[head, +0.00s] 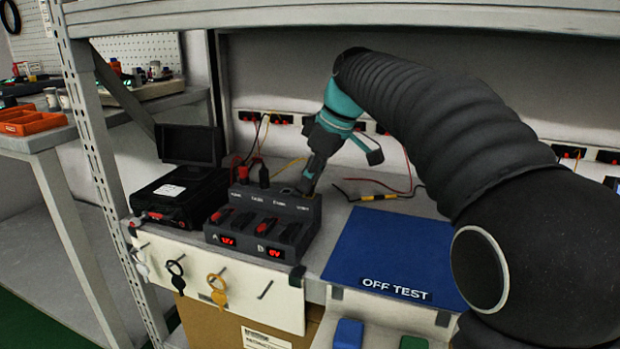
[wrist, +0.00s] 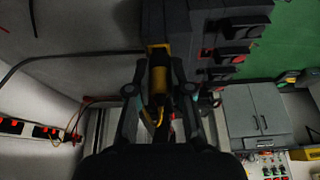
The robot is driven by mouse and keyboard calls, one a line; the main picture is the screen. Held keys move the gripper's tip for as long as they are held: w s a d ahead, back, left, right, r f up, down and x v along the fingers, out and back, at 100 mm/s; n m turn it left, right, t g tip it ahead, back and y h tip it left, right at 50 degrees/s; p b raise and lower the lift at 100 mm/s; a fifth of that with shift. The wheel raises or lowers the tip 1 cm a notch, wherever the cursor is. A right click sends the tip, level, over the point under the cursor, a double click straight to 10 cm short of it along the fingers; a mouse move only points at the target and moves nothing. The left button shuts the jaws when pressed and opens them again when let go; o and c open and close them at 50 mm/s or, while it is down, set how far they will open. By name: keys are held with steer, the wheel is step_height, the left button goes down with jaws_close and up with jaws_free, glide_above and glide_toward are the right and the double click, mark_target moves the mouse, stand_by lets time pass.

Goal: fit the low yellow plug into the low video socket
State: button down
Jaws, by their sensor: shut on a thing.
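My gripper (head: 307,188) points down at the right end of the dark test box (head: 262,204), just above its raised back row. In the wrist view my gripper (wrist: 160,80) is shut on the yellow plug (wrist: 160,72), whose front end is at the dark box's edge. I cannot tell whether the plug is in the socket or only against it. The video socket is hidden under the gripper and plug. A red plug (head: 243,175) and a black plug (head: 264,177) stand upright in the box's left part.
A black case with an open lid (head: 180,195) stands left of the box. A blue OFF TEST mat (head: 385,250) lies to the right. Loose leads (head: 375,193) lie behind it. A shelf (head: 380,18) crosses above.

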steer(key=shift+f, duration=0.35)
stand_by(0.3)
steer(key=c, duration=0.6)
jaws_free()
steer(key=shift+r, duration=0.15)
